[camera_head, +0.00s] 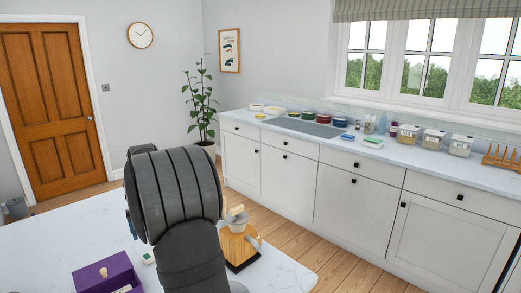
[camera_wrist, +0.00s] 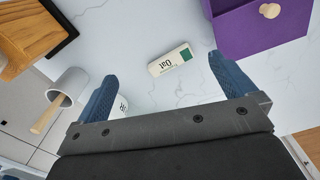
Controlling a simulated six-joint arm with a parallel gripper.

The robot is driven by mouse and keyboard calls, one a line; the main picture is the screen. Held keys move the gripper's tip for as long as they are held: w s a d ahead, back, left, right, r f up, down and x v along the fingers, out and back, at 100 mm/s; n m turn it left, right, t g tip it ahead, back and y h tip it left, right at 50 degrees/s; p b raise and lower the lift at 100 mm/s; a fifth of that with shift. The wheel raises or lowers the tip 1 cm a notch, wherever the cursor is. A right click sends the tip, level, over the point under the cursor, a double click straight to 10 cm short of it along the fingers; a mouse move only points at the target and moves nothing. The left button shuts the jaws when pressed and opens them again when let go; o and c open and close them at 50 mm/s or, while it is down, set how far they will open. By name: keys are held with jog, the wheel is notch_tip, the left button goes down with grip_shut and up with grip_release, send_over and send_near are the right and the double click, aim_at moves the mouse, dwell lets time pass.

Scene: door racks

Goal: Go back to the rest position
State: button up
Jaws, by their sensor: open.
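My gripper (camera_wrist: 160,66) is open in the wrist view, its two blue fingers spread wide with nothing held between them. It points down over the white marble-look table (camera_wrist: 130,30). In the head view my dark arm fills the lower middle and hides most of the gripper.
A purple box with a round knob (camera_head: 108,275) stands on the table and also shows in the wrist view (camera_wrist: 262,28). A wooden stand on a black base (camera_head: 237,247) is right of my arm. A white cup with a stick (camera_wrist: 66,90) sits left. The counter (camera_head: 400,155) holds several containers.

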jog(key=w+d+r+m, duration=0.1)
jog(key=w+d+r, duration=0.1)
jog(key=w+d, duration=0.45)
jog(key=w+d+r+m, duration=0.2)
jog(key=w+d+r, duration=0.1)
jog(key=d, duration=0.7)
jog(key=w+d+r+m, duration=0.1)
jog(key=w+d+r, duration=0.1)
jog(key=w+d, duration=0.5)
jog(key=d+f, duration=0.3)
jog(key=f, duration=0.3)
jog(key=shift+s+d+f+m, duration=0.25)
jog(key=shift+s+d+m, duration=0.15)
